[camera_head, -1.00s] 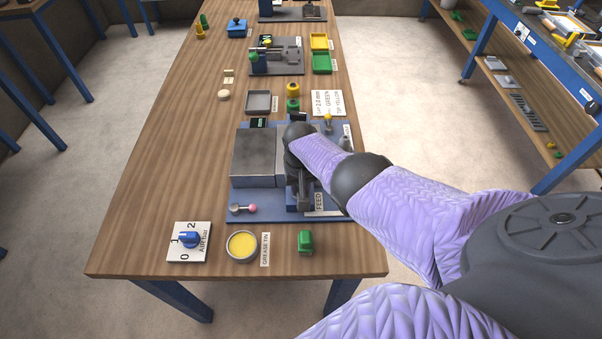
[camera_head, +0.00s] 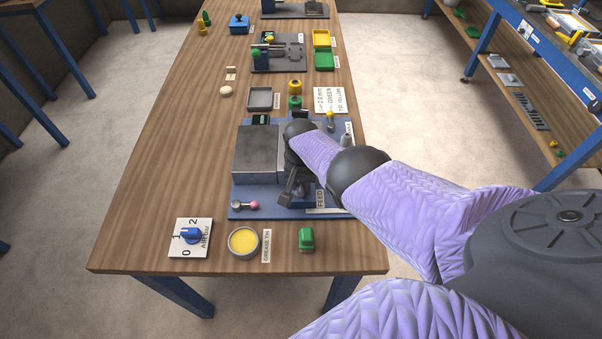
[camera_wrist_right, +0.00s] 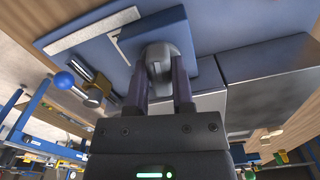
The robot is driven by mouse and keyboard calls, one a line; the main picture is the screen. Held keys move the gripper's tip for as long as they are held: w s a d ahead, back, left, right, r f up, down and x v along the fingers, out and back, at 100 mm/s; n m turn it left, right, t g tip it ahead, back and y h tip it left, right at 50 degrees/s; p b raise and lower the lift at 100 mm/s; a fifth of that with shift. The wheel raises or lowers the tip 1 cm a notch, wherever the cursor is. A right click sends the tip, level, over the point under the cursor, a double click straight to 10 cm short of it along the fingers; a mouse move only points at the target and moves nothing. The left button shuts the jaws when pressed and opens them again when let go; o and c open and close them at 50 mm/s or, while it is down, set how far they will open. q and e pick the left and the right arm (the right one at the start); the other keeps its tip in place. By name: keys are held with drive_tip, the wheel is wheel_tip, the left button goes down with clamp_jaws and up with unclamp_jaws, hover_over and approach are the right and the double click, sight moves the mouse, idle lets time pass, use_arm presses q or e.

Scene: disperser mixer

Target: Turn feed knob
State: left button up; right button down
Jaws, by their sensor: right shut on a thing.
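The feed knob (camera_wrist_right: 157,60) is a grey rounded knob on a blue block, seen in the right wrist view between my fingers. My right gripper (camera_wrist_right: 162,82) is shut on it, one finger on each side. In the head view my right gripper (camera_head: 287,194) reaches down over the blue base plate (camera_head: 270,210), beside the FEED label (camera_head: 320,199), and hides the knob. The mixer's grey block (camera_head: 257,155) stands just left of the gripper. My left gripper is not in view.
A lever with a pink ball (camera_head: 254,204) lies at the plate's front left. The table's left side is mostly clear.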

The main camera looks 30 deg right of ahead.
sight(301, 185)
drive_tip(key=shift+w+r, duration=0.1)
drive_tip(key=c, duration=0.6)
unclamp_jaws()
drive_tip(key=shift+o, duration=0.6)
wheel_tip(301, 185, up, 10)
drive_tip(key=p, duration=0.8)
